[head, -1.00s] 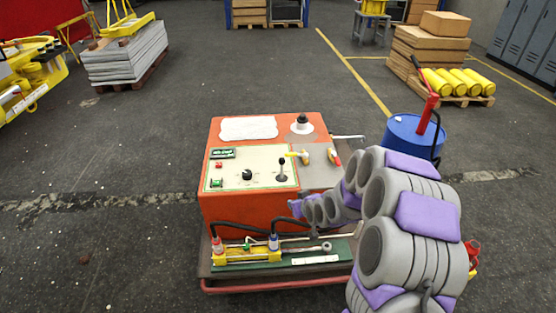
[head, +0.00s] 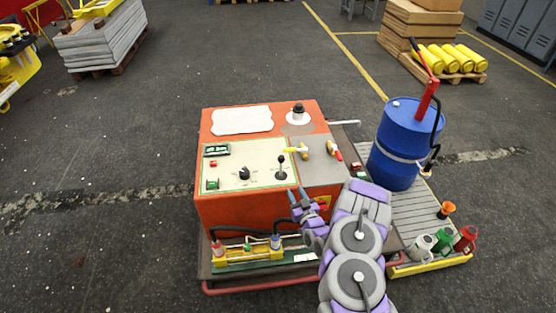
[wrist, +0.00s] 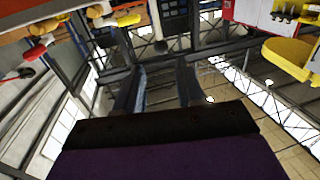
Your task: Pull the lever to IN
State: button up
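The orange control box (head: 222,205) stands in the middle of the head view. A small black lever (head: 282,166) with a round knob stands about upright on the right part of its pale panel (head: 262,157). My gripper (head: 297,191) is just in front of the box's front edge, below and slightly right of the lever, apart from it. Its two fingers point up and are spread with nothing between them. The wrist view also shows the spread fingers of my gripper (wrist: 157,88).
A black knob (head: 244,173) is left of the lever. A yellow-handled valve (head: 298,151) and other handles sit right of it. Hoses and a yellow cylinder (head: 235,254) lie before the box. A blue drum (head: 396,160) stands on the right.

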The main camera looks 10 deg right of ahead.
aim_at(281, 165)
jog(key=w+a+b, duration=0.1)
jog(key=w, duration=0.4)
jog(key=w+a+b, duration=0.1)
jog(key=w+b, duration=0.1)
jog(key=w, duration=0.3)
jog(key=w+b, duration=0.1)
jog(key=w, duration=0.3)
jog(key=shift+w+a+f, duration=0.2)
jog(key=shift+w+a, duration=0.2)
jog(key=shift+w+a+r+b, duration=0.15)
jog(key=shift+w+b, duration=0.3)
jog(key=shift+w, duration=0.6)
jog(key=shift+c, duration=0.4)
grip_shut()
